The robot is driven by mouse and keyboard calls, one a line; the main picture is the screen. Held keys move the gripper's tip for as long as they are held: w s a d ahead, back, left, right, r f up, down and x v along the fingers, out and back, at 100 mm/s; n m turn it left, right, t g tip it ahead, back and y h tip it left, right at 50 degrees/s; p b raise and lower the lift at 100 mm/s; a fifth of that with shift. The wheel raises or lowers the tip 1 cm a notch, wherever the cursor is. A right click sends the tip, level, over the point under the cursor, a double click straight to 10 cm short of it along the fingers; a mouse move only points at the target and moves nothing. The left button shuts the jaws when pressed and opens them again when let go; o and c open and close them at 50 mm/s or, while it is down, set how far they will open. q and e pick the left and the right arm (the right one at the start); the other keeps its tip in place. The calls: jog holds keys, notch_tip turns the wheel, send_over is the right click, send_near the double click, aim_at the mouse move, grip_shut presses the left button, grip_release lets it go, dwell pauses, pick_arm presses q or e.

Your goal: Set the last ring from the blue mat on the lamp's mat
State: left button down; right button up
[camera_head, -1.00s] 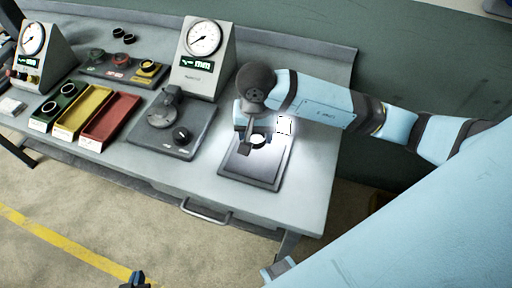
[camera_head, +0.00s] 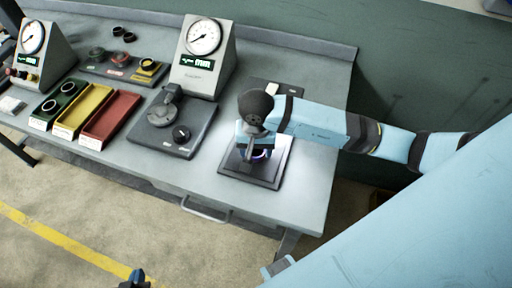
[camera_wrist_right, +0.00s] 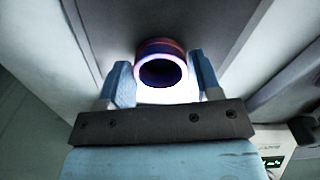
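A dark rectangular mat (camera_head: 272,174) lies at the right front of the bench, with light on it. A ring (camera_wrist_right: 160,68) stands out in the right wrist view, its rim lit white and its side reddish purple. In the head view it shows partly under my right gripper with a bluish purple glow. My right gripper (camera_wrist_right: 163,85) has its two fingers on either side of the ring, with gaps visible between fingers and ring. My left gripper (camera_head: 135,278) is at the bottom edge of the head view, mostly cut off, away from the bench.
A dark fixture (camera_head: 168,137) with a knob is left of the mat. Green (camera_head: 47,113), yellow (camera_head: 73,125) and red (camera_head: 97,133) trays lie further left; the green one holds rings. Dial gauges (camera_head: 204,36) stand behind. A dark pad (camera_head: 290,90) lies behind the right arm.

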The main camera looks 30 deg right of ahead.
jog(key=o, duration=0.3)
jog(key=shift+r, duration=0.55)
notch_tip(320, 180, up, 11)
jog(key=shift+r+b, duration=0.15)
jog(key=shift+b, duration=0.3)
jog(key=shift+s+a, duration=0.1)
